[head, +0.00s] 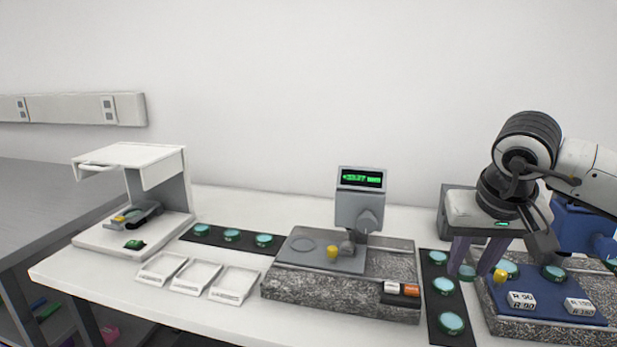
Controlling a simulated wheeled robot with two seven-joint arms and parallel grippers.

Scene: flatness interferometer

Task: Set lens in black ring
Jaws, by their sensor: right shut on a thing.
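My right gripper (474,268) is at the right, pointing down, with its two purple-grey fingers around a teal lens (467,271). It is shut on this lens, above the gap between the right black strip and the blue mat. A black ring-like holder (146,212) sits on the white stand at the far left, with a small green piece in front of it; its exact shape is too small to tell. My right gripper is far from it. My left gripper is not in view.
A granite block with a digital gauge (360,181) stands mid-table. Three white trays (232,284) lie left of it. Black strips (183,236) (433,304) hold more teal lenses. A blue mat (545,297) carries lenses and labelled blocks (521,300). The white stand (90,237) has an overhanging top.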

